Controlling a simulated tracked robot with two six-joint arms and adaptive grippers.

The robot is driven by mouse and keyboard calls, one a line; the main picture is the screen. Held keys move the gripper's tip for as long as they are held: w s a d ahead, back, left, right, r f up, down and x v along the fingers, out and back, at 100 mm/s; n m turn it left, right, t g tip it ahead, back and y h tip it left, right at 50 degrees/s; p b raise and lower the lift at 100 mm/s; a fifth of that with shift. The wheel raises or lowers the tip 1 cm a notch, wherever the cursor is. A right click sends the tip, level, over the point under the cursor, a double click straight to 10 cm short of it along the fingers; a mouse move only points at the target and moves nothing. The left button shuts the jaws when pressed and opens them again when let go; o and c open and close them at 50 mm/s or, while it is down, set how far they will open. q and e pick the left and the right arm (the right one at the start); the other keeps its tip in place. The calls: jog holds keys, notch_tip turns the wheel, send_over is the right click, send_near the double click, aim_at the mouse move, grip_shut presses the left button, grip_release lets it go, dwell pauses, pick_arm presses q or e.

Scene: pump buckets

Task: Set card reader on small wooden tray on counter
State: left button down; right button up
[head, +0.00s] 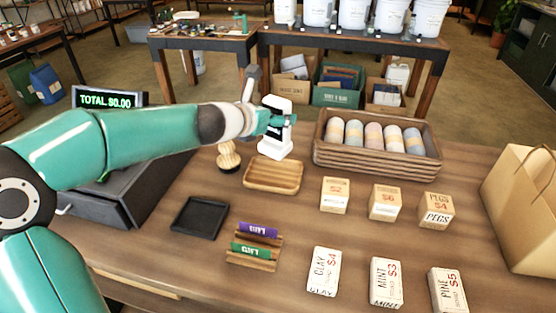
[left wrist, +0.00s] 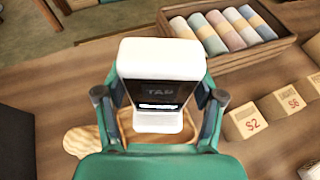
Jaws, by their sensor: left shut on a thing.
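The white card reader (head: 274,143) is upright in my left gripper (head: 270,122), just behind the small wooden tray (head: 274,187) in the head view. The fingers are shut on its sides; its dark screen (left wrist: 160,92) faces the left wrist camera. Whether its base touches the counter or hangs just above it, I cannot tell. The tray is empty in the head view. My right gripper is not in view.
A crate of rolled cloths (head: 375,165) stands right of the reader. A round wooden item (head: 228,158) stands left of it. A black tray (head: 200,217), gift cards (head: 252,250) and several small boxes (head: 385,201) stand nearer. A paper bag (head: 525,205) is at right.

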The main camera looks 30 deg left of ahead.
aim_at(273, 143)
pick_arm(q)
notch_tip(273, 143, down, 8)
jog(key=b, duration=0.6)
jog(key=shift+f+b, duration=0.15)
jog(key=shift+b, duration=0.2)
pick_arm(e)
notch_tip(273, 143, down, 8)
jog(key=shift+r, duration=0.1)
pick_arm(q)
jog(key=shift+c, duration=0.7)
grip_release()
jog(key=p+v, duration=0.4)
jog(key=v, duration=0.8)
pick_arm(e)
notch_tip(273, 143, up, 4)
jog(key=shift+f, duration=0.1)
